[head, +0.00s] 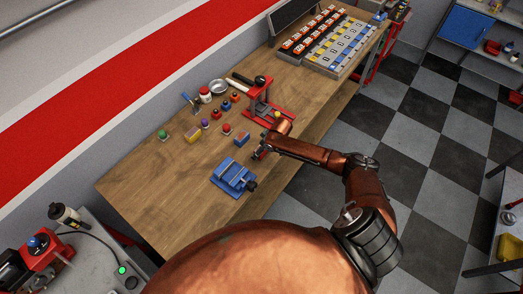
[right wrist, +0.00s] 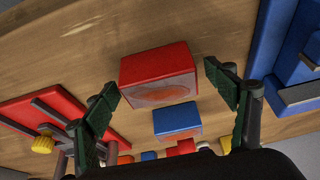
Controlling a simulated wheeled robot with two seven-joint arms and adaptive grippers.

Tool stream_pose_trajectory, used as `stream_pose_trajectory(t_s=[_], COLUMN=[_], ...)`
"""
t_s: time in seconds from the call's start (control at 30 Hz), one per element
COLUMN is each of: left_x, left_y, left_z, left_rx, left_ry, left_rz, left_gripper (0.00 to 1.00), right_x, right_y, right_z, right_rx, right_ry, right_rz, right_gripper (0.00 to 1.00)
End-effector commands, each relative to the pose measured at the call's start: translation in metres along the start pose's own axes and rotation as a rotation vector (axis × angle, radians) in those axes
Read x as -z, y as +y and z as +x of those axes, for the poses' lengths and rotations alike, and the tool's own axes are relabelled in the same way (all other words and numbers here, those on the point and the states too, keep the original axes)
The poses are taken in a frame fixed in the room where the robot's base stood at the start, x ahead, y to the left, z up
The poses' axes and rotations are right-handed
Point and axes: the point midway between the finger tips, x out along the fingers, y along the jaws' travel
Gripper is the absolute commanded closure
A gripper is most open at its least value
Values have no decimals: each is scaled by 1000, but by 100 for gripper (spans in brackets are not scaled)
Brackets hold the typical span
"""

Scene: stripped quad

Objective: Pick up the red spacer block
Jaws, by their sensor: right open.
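The red spacer block (right wrist: 158,72) lies on the wooden bench in the right wrist view. My right gripper (right wrist: 160,82) is open, with one finger on each side of the block and a visible gap at both sides. Nothing is held. In the head view my right gripper (head: 262,152) is low over the bench near its front edge; there I cannot make out the block clearly beside the gripper. My left gripper is not in view.
A blue block (head: 241,139) lies close by; it also shows in the right wrist view (right wrist: 178,119). A blue vise (head: 233,178) stands to one side and a red press (head: 266,112) to the other. Several small parts lie further back. The bench (head: 150,185) is clear at the left.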

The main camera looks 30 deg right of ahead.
Motion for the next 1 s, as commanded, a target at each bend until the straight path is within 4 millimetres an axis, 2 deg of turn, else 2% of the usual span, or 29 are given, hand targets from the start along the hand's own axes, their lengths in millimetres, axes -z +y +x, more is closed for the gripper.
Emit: stream_pose_trajectory(t_s=[0.13, 0.3, 0.67, 1.0], left_x=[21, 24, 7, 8], left_y=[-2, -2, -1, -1], left_z=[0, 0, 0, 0], left_rx=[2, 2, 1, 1], left_ry=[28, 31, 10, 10], left_rz=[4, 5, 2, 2], left_gripper=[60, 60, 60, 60], right_x=[0, 0, -1, -1], right_y=[0, 1, 1, 1], right_z=[4, 4, 4, 4], right_rx=[-1, -1, -2, -2], right_ry=[2, 2, 1, 1], right_rz=[0, 0, 2, 2], right_gripper=[22, 22, 47, 71])
